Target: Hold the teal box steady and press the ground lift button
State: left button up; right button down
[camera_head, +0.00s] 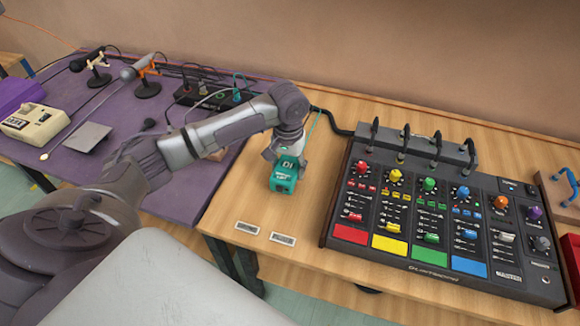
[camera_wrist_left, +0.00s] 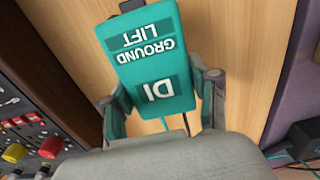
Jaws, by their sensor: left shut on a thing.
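The teal box (camera_head: 285,178) is on the wooden table, left of the mixer, with a white "DI" label on its top. My left gripper (camera_head: 284,152) comes down over its far end and is shut on it. In the left wrist view the teal box (camera_wrist_left: 150,62) shows "GROUND LIFT" and "DI" lettering, with the fingers of my left gripper (camera_wrist_left: 160,95) on its two sides. A dark piece at the box's top edge (camera_wrist_left: 131,5) is cut off by the frame, and I cannot tell whether it is the button. My right gripper is not in view.
A large mixer (camera_head: 440,270) with colored knobs stands close on the right. Two small label plates (camera_head: 247,227) lie in front of the box. Microphones (camera_head: 147,80), a beige device (camera_head: 35,122) and a black box (camera_head: 205,92) are on the purple cloth at left. A teal cable runs behind the gripper.

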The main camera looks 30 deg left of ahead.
aim_at(282, 168)
pick_arm(q)
jog(key=shift+w+a+f, duration=0.25)
jog(key=shift+a+f, duration=0.7)
jog(key=shift+a, duration=0.05)
jog(key=shift+a+f, duration=0.1)
jog(key=shift+f, duration=0.05)
dwell(0.5)
dwell(1.9)
